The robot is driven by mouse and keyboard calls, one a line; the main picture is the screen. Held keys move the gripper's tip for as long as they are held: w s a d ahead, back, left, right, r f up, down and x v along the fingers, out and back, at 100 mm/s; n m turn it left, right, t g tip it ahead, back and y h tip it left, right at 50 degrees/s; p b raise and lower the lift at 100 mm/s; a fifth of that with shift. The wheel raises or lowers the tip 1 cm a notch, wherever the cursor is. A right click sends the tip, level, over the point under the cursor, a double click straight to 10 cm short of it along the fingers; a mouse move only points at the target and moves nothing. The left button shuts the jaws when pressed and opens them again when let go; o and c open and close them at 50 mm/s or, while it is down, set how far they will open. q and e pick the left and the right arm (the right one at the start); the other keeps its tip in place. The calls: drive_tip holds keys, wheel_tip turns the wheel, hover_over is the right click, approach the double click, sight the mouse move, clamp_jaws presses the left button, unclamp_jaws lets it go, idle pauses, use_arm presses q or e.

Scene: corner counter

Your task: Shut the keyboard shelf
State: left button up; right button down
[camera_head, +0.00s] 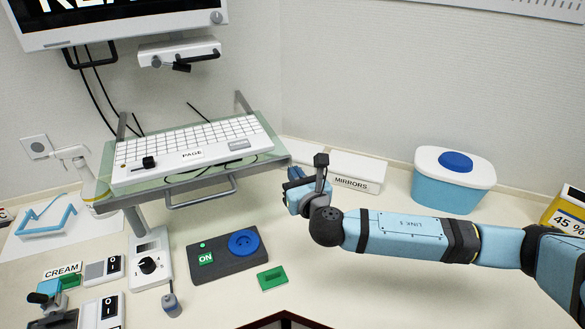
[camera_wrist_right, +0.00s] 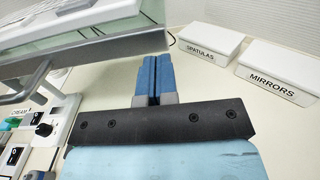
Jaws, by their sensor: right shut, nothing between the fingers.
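The keyboard shelf (camera_head: 215,179) is a greenish glass plate in the head view, held on grey brackets, with a white keyboard (camera_head: 190,150) labelled PAGE on it. A grey bar handle (camera_head: 200,198) hangs under its front edge. My right gripper (camera_head: 293,190) is just right of the shelf's front right corner, its fingers shut and empty. In the wrist view the blue fingers (camera_wrist_right: 155,78) are together, close to the end of the shelf's grey front edge (camera_wrist_right: 100,50). I cannot tell whether they touch it.
White boxes labelled MIRRORS (camera_head: 357,178) and SPATULAS (camera_wrist_right: 210,41) stand at the back wall. A blue-and-white bin (camera_head: 452,190) is at the right. A dark panel with an ON button (camera_head: 225,252) lies below the shelf. A monitor (camera_head: 120,18) hangs above. The counter front right is clear.

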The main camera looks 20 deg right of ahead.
sight(266, 129)
drive_tip(key=shift+w, duration=0.85)
drive_tip(key=w, duration=1.3)
drive_tip(key=w+b, duration=0.1)
drive_tip(key=w, duration=0.6)
drive_tip(key=shift+d+r, duration=0.1)
drive_tip(key=shift+r, duration=0.2)
